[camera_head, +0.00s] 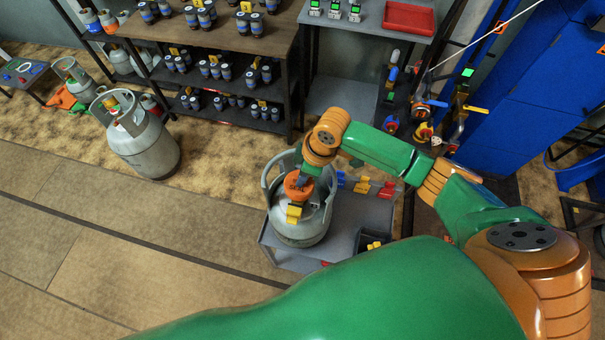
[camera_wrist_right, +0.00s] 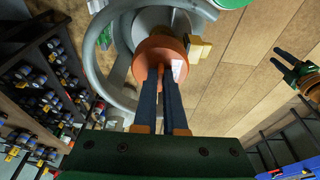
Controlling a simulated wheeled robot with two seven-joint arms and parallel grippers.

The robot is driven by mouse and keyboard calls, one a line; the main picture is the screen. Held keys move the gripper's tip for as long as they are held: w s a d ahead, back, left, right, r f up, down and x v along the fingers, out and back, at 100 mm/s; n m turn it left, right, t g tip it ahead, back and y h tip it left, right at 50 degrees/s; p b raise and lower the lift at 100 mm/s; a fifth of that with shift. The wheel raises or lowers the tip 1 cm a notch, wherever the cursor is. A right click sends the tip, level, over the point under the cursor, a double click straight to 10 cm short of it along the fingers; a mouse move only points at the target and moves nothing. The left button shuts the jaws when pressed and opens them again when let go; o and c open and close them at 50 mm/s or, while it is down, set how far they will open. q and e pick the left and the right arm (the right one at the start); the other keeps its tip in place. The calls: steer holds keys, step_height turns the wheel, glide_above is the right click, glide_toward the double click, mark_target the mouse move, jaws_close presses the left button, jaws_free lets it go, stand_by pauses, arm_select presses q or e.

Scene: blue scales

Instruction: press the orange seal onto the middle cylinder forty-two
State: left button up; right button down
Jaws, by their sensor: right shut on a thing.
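The orange seal (camera_head: 297,188) is a round orange cap with a pale label, seen close up in the right wrist view (camera_wrist_right: 150,50). My right gripper (camera_head: 303,178) is shut on it; its dark fingers (camera_wrist_right: 160,75) reach the seal. The seal is at the top of a grey gas cylinder (camera_head: 300,232), inside its collar, by a yellow part (camera_head: 294,214). Whether it is fully seated on the valve is hidden. The cylinder stands upright on a grey table. My left gripper (camera_wrist_right: 287,63) shows at the right of the right wrist view, its dark fingers apart and empty.
The grey table (camera_head: 345,215) also holds red, blue and yellow pieces and a dark bin (camera_head: 374,238). Another grey cylinder (camera_head: 140,140) stands on the floor at left. A shelf (camera_head: 225,40) of small canisters is behind. Blue cabinets (camera_head: 540,90) stand at right.

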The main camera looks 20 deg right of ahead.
steer(key=shift+f, duration=0.3)
steer(key=c, duration=0.9)
jaws_free()
